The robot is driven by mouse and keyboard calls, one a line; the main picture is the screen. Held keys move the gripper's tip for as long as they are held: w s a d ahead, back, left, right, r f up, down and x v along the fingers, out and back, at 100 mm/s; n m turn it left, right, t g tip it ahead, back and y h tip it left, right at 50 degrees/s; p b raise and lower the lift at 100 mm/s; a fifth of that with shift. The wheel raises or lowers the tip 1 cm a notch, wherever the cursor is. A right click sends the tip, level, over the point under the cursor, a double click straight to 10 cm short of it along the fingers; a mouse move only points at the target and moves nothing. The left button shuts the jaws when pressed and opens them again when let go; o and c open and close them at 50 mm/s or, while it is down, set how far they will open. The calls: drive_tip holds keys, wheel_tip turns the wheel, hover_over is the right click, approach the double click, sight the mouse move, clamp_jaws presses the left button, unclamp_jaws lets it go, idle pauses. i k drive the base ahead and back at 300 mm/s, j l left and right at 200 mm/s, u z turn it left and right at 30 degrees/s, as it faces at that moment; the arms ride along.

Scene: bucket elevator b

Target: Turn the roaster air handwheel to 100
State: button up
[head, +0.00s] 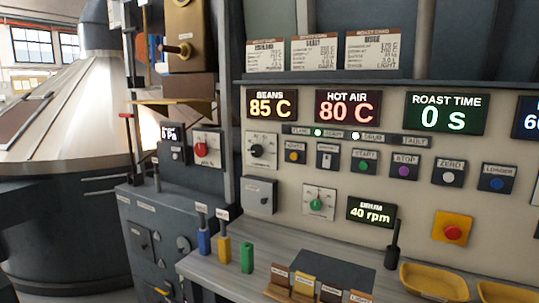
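I cannot tell for certain which control is the roaster air handwheel, as its label is too small to read. A red knob (201,149) on a white plate sits left of the main panel, beside a small display (172,132) ending in "Pa". A black knob (262,151) on a white dial plate is under the BEANS display. A green knob (319,204) on a similar plate is left of the DRUM display. A small round dark control (183,243) is on the grey cabinet front. My gripper is not in view.
Displays read BEANS 85 C (271,105), HOT AIR 80 C (347,107) and ROAST TIME 0 s (446,113). The ledge carries blue (204,241), yellow and green items, small bins and yellow trays (434,281). A red emergency button (452,232) is at right. A large metal drum (70,115) stands left.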

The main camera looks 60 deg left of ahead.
sight(200, 149)
drive_tip(key=u, duration=2.75)
